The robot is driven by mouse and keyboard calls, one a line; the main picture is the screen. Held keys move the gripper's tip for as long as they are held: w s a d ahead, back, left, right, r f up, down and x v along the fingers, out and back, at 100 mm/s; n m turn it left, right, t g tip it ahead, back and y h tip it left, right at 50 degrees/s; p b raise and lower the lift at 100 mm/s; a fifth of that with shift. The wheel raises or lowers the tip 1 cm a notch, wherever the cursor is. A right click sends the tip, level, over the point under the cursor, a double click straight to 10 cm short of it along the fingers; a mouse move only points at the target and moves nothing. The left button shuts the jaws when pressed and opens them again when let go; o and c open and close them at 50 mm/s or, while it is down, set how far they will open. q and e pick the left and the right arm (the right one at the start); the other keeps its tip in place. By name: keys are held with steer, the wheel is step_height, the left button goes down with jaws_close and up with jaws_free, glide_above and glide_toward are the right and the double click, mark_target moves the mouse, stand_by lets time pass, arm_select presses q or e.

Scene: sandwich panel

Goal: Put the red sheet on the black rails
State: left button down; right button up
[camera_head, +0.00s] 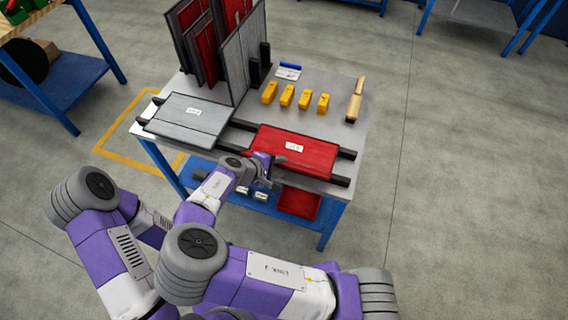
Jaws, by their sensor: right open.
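The red sheet (292,153), with a white label, lies flat at the right front of the table. The ends of the black rails (346,154) stick out past its right side, and the sheet appears to rest across them. My right gripper (267,171) is open at the sheet's front left corner, close to its edge. Whether it touches the sheet cannot be told. My left gripper is not in view; only arm links show at the left.
A grey sheet (190,120) lies on the left part of the table (338,88). Upright red and grey panels stand in a rack behind it. Several yellow blocks (287,95) and a wooden-handled tool (355,101) lie behind the red sheet. A red tray (299,203) sits below.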

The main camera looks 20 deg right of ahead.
steer(key=p+v, duration=0.1)
steer(key=v, duration=0.7)
steer(key=s+d+f+m+g+y, duration=0.1)
steer(key=s+d+f+g+y, duration=0.2)
steer(key=f, duration=0.5)
steer(key=s+d+f+m+g+y, duration=0.1)
steer(key=s+d+f+m+g, duration=0.1)
steer(key=s+d+f, duration=0.35)
steer(key=s+a+f+m+t+y, duration=0.1)
steer(key=s+a+f+m+y, duration=0.3)
steer(key=s+f+m+y, duration=0.2)
steer(key=s+m+y, duration=0.2)
steer(key=m+y, duration=0.1)
steer(key=shift+s+f, duration=0.25)
steer(key=shift+s, duration=0.05)
